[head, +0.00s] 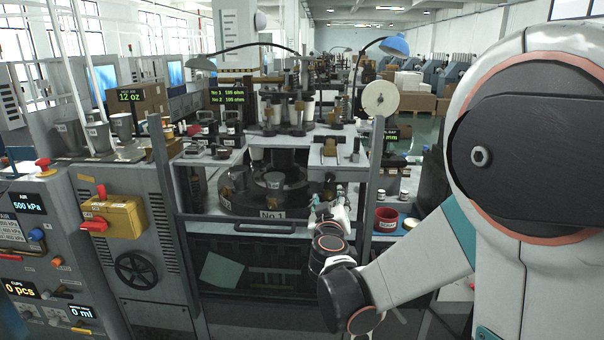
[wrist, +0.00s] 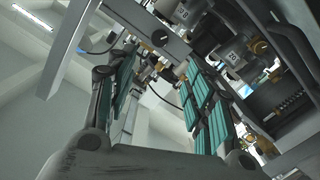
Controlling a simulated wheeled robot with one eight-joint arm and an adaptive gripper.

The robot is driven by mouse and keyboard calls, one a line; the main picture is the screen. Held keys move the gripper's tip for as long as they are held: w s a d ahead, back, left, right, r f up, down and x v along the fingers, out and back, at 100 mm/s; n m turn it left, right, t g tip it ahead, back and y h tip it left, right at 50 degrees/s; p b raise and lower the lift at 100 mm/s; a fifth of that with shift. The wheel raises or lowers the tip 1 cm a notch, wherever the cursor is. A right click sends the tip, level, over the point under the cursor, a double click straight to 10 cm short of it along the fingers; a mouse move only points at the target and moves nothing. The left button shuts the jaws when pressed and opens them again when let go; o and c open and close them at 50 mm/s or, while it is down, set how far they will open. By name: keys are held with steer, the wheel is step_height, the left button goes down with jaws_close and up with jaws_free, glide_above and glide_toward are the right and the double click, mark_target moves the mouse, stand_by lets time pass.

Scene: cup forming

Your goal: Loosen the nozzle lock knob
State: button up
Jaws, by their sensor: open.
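My gripper (head: 328,208) is at the front right of the open bay of the machine in the head view, partly hidden by my wrist. In the wrist view my gripper (wrist: 160,65) is open, its two teal-padded fingers apart with nothing held between them. A small brass-coloured part (wrist: 160,38) shows past the fingertips, apart from them. Another brass-coloured part (wrist: 258,47) is at the upper right, beside grey blocks. I cannot tell which of these is the nozzle lock knob.
The bay holds a dark round turntable (head: 240,200) behind a front handle bar (head: 265,227). A post (head: 375,185) stands close right of my gripper. A red bowl (head: 386,220) sits on the right shelf. A yellow box (head: 113,218) is on the left cabinet.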

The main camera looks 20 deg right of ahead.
mark_target(330, 177)
steer(key=shift+n+t, duration=0.3)
steer(key=shift+t, duration=0.1)
steer(key=b+x, duration=0.1)
steer(key=x, duration=0.4)
steer(key=b+x, duration=0.1)
steer(key=x, duration=0.4)
steer(key=b+x, duration=0.1)
steer(key=x, duration=0.4)
steer(key=shift+w+d+f, duration=0.2)
steer(key=shift+w+f, duration=0.05)
steer(key=shift+f, duration=0.1)
steer(key=c, duration=1.1)
